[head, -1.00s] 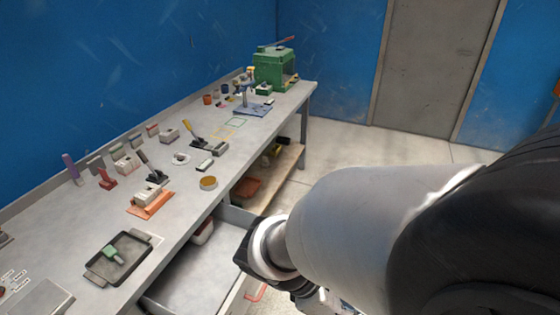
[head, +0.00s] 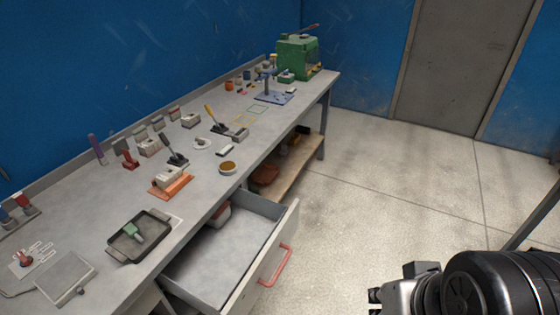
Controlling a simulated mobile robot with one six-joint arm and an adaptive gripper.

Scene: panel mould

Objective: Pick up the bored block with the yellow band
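I cannot make out a yellow band or a bore on any block at this size. Several small grey blocks stand along the back of the bench, among them one pale block (head: 190,121) and another block (head: 149,148). A grey block (head: 240,134) lies beside a yellow-handled lever clamp (head: 213,120). A pale block (head: 168,176) sits on an orange base (head: 171,188). My gripper (head: 376,298) is at the bottom right, over the floor and well apart from the bench. Its fingers are mostly cut off, so its opening does not show.
The grey bench (head: 215,188) runs along the blue wall. An open drawer (head: 222,245) with a red handle juts out at the front. A dark tray (head: 150,256) holds a green piece. A green press (head: 298,57) stands at the far end. The floor to the right is clear.

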